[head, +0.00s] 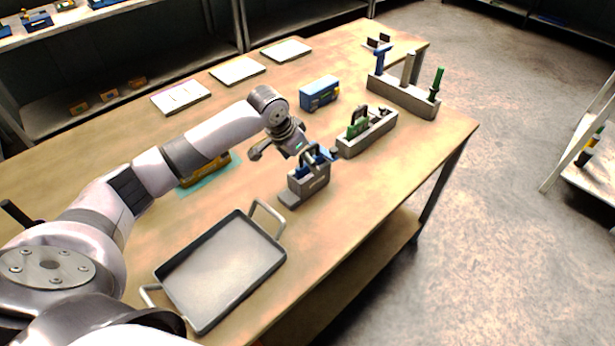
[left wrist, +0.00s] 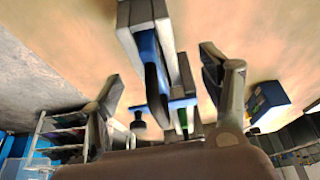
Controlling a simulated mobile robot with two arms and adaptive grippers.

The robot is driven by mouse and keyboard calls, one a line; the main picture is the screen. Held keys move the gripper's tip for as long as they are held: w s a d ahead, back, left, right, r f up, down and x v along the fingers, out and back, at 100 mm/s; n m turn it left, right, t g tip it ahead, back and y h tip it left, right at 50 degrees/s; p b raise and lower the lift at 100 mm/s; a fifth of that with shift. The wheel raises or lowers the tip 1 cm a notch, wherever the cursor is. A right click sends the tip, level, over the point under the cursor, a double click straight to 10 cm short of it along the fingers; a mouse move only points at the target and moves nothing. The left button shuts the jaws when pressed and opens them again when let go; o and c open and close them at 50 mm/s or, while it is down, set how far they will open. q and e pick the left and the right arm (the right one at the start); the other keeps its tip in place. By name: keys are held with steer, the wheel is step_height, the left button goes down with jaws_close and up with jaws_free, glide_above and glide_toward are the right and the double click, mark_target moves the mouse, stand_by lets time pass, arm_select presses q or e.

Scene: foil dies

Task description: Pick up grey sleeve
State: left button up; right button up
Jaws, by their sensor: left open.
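My left gripper (head: 284,152) is open above the table, beside and above a grey holder (head: 309,187) with blue parts and a dark handle-like loop. In the left wrist view, the open fingers of the left gripper (left wrist: 164,88) stand on either side of a grey and blue piece (left wrist: 148,45), with nothing visibly clamped. I cannot tell for sure which thing is the grey sleeve. A plain grey-beige upright piece (head: 408,68) stands in the long rack (head: 402,98), between a blue-handled tool and a green-handled one. My right gripper is out of view.
A grey box (head: 367,138) with green and grey parts stands behind the holder. A blue box (head: 319,93) is further back. A tray with handles (head: 278,262) lies in front, and a yellow item (head: 207,172) on a teal mat is under my arm. White plates (head: 238,70) line the back.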

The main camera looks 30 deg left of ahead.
mark_target(307, 169)
arm_select(q)
steer(key=x, duration=0.1)
steer(key=p+x, duration=0.1)
steer(key=x, duration=0.2)
steer(key=shift+s+d+f, duration=0.25)
steer(key=shift+f, duration=0.1)
steer(key=shift+w+f, duration=0.1)
steer(key=shift+f, duration=0.2)
steer(key=shift+c, duration=0.2)
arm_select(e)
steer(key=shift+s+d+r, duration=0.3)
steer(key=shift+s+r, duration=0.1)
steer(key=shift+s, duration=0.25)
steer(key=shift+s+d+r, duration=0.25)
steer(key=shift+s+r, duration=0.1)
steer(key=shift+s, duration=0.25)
arm_select(q)
steer(key=c, duration=1.4)
steer(key=shift+r, duration=0.15)
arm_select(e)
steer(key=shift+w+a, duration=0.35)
arm_select(q)
steer(key=shift+w, duration=0.1)
